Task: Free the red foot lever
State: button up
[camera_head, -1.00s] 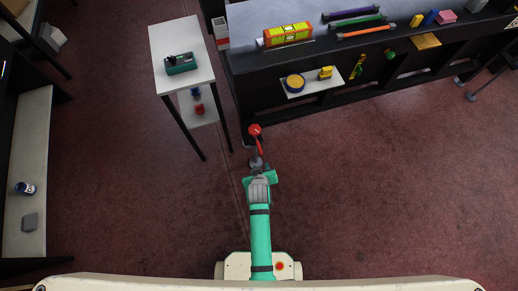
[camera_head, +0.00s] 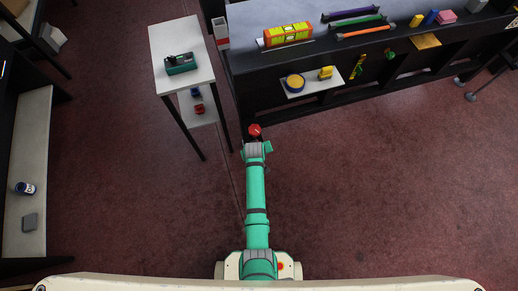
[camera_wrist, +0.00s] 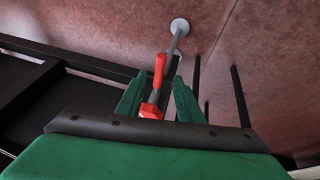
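The red foot lever (camera_head: 255,131) stands at the near left corner of the dark table; only its red top shows in the camera_head view, with my arm over the rest. In the wrist view its red handle (camera_wrist: 159,70) lies between my gripper's fingers, with a grey rod leading to a round grey disc (camera_wrist: 180,27) at the floor. My gripper (camera_wrist: 161,78) has its two green fingers apart, on either side of the handle, and I cannot tell whether either touches it. In the camera_head view my gripper (camera_head: 256,146) is just below the red top.
A white side table (camera_head: 160,40) stands to the left, close to the lever. Dark frame bars (camera_wrist: 25,85) fill the left of the wrist view. The floor to the right is clear.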

jog(key=shift+x, duration=2.2)
grip_shut()
